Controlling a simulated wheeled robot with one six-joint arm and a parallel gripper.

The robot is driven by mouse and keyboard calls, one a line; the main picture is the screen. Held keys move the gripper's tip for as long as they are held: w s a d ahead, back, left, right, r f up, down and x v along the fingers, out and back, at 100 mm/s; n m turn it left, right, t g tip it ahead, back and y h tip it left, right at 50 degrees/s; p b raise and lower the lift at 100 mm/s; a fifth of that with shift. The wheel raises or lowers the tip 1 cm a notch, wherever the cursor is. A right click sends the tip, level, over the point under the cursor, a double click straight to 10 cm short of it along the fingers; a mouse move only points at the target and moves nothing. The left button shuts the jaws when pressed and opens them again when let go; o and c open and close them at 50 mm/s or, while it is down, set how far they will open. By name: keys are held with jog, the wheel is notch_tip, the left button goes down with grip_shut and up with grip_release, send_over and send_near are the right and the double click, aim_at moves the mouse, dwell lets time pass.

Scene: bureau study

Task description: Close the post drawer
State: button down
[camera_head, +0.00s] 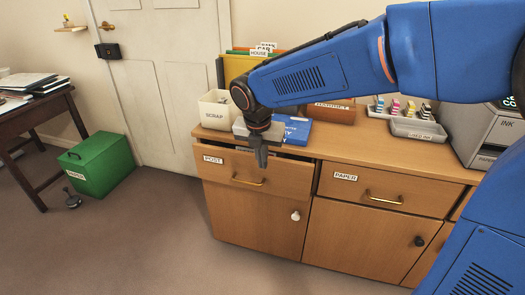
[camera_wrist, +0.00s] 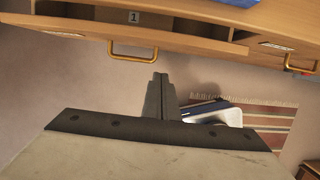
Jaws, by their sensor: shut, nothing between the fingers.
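The post drawer (camera_head: 222,170), with a POST label and a brass handle, is at the left end of the wooden cabinet. It stands partly open, its front out from the cabinet and a dark gap behind its top edge. In the wrist view, its handle (camera_wrist: 132,56) is at upper left, and a tag marked 1 shows inside the drawer. My gripper (camera_head: 262,164) is shut and empty. It overlaps the drawer front in the head view. In the wrist view, my fingertips (camera_wrist: 160,76) are just right of the handle, apparently in front of the drawer; contact is unclear.
The paper drawer (camera_head: 345,192) is to the right, above a cupboard door. A scrap bin (camera_head: 213,114), blue item (camera_head: 297,128) and trays (camera_head: 418,129) stand on the cabinet top. A green box (camera_head: 97,165) is on the floor at left.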

jog(key=shift+w+d+f, duration=0.25)
jog(key=shift+w+f, duration=0.2)
jog(key=shift+w, duration=0.3)
jog(key=shift+w+d+f, duration=0.2)
jog(key=shift+w+f, duration=0.2)
jog(key=shift+w, duration=0.3)
jog(key=shift+w+d+f, duration=0.25)
jog(key=shift+w+f, duration=0.2)
jog(key=shift+w, duration=0.3)
jog(key=shift+w+d, duration=0.25)
jog(key=shift+w, duration=0.4)
jog(key=shift+w+d, duration=0.2)
jog(key=shift+w, duration=0.4)
jog(key=shift+s, duration=0.1)
